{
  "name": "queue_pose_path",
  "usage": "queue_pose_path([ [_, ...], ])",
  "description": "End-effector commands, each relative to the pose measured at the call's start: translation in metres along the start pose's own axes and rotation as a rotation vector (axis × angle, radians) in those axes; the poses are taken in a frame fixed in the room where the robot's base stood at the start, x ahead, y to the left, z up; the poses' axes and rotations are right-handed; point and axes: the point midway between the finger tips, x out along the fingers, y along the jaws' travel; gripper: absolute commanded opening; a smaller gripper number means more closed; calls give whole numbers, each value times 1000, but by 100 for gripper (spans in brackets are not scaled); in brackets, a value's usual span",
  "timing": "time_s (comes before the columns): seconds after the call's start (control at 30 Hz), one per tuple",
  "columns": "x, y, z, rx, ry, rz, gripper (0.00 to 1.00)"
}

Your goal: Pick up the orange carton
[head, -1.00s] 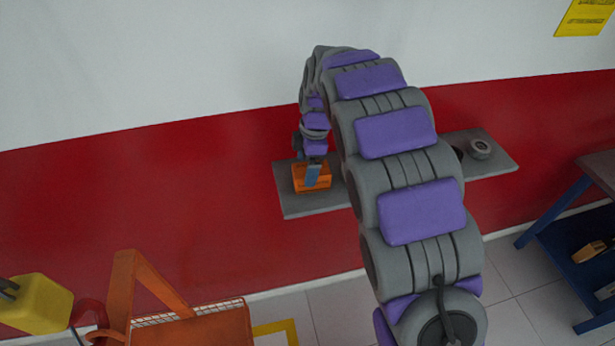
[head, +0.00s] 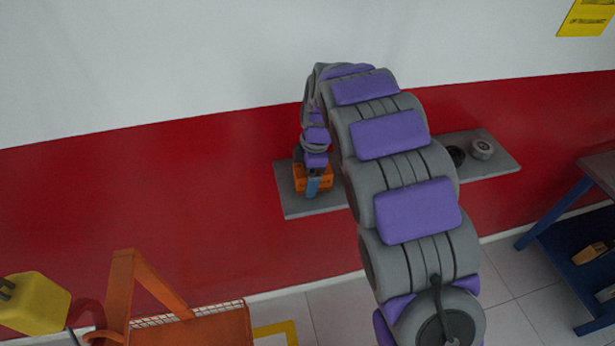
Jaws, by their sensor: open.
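The orange carton (head: 326,182) sits on the left part of a grey wall shelf (head: 297,207). My gripper (head: 313,187) is at the carton, pointing down from above, with a blue finger in front of the carton's near side. The jaws are open. The finger and wrist cover the middle of the carton, and the far finger is hidden. I cannot tell whether the fingers touch the carton.
My arm crosses the middle of the shelf. A grey round part (head: 481,149) and a dark ring (head: 456,155) lie on the shelf's right end. An orange frame (head: 190,325) and yellow container (head: 35,303) stand lower left. A blue-legged table (head: 560,215) is at right.

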Motion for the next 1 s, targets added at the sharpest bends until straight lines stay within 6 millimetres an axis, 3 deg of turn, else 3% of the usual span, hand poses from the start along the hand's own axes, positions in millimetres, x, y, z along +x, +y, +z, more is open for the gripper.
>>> queue_pose_path([
  [0.37,2,1,-2,1,-3,-1,92],
  [1.0,1,0,1,1,0,0,31],
])
